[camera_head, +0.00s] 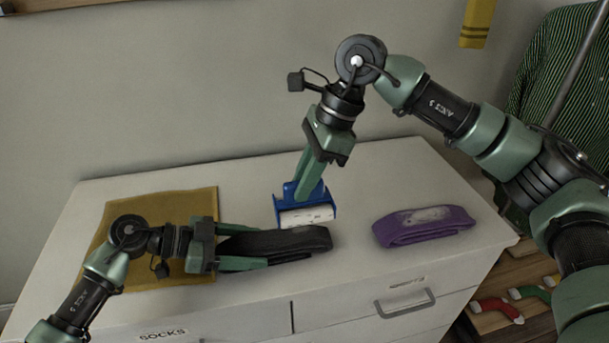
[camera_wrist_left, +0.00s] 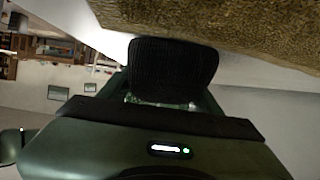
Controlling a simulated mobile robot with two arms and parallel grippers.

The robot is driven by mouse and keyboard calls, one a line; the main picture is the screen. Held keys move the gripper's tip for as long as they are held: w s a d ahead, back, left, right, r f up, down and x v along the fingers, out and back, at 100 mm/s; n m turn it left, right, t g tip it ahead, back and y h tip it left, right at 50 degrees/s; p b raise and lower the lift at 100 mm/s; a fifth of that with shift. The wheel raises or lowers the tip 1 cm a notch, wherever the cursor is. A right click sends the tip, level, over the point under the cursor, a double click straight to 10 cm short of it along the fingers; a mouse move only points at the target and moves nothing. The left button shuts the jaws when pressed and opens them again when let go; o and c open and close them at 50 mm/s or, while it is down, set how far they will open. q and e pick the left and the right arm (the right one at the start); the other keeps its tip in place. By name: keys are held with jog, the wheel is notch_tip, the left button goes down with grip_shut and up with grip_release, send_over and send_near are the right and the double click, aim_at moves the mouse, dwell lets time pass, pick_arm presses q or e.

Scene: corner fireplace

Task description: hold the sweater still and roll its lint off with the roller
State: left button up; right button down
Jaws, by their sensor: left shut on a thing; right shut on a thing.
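A folded black knit garment (camera_head: 305,241), which looks like a sweater, lies on the white dresser top. My left gripper (camera_head: 258,246) is shut on its left end, one finger on each side. The black knit also shows between the fingers in the left wrist view (camera_wrist_left: 172,70). My right gripper (camera_head: 309,186) points down and is shut on the blue lint roller (camera_head: 291,198). The roller's white cylinder (camera_head: 307,216) has grey specks and is just behind the black knit; I cannot tell whether they touch. A folded purple garment (camera_head: 425,228) with a pale lint-like patch lies to the right.
A mustard-brown cloth (camera_head: 150,277) lies under my left arm on the dresser top (camera_head: 400,170). The dresser front has a drawer handle (camera_head: 404,307) and a "SOCKS" label (camera_head: 163,334). Bare top lies behind the garments. Colourful socks (camera_head: 497,310) are on a shelf at lower right.

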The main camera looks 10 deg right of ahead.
aim_at(303, 205)
jog(key=shift+f, duration=2)
notch_tip(303, 205, down, 2)
jog(key=shift+w, duration=2.1)
jog(key=shift+s, duration=2)
jog(key=shift+s+r, duration=0.1)
jog(key=shift+r, duration=4.05)
pick_arm(q)
jog(key=o, duration=1.1)
jog(key=shift+c, duration=0.2)
